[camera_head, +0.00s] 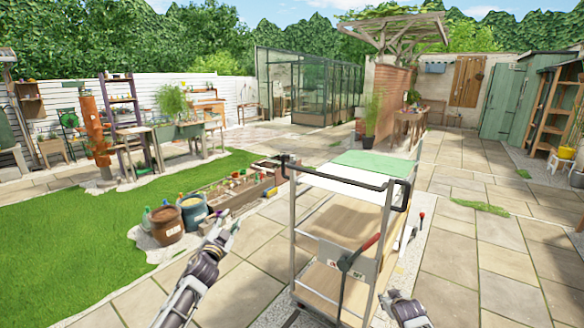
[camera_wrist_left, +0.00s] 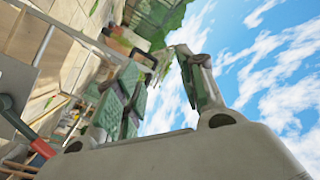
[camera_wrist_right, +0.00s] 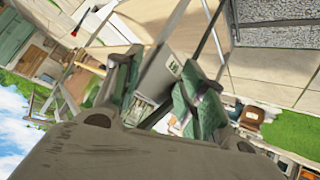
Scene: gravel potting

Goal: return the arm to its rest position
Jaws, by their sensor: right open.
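My left gripper (camera_head: 228,228) is raised left of the trolley in the head view, its forearm coming up from the bottom edge. In the left wrist view its two green-padded fingers (camera_wrist_left: 158,62) stand apart with nothing between them. My right gripper (camera_head: 391,297) is low at the bottom edge, just right of the trolley, and only partly shows. In the right wrist view its fingers (camera_wrist_right: 160,62) are spread and empty, with trolley parts behind them. I cannot tell whether the right gripper touches the trolley.
The trolley (camera_head: 335,178) with a dark handle bar and red lever (camera_head: 366,243) stands close in front, between my arms. Two tubs, one brown (camera_head: 167,226) and one with a blue rim (camera_head: 194,211), stand left by a wooden planter (camera_head: 228,192). Paving at right (camera_head: 490,250) is clear.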

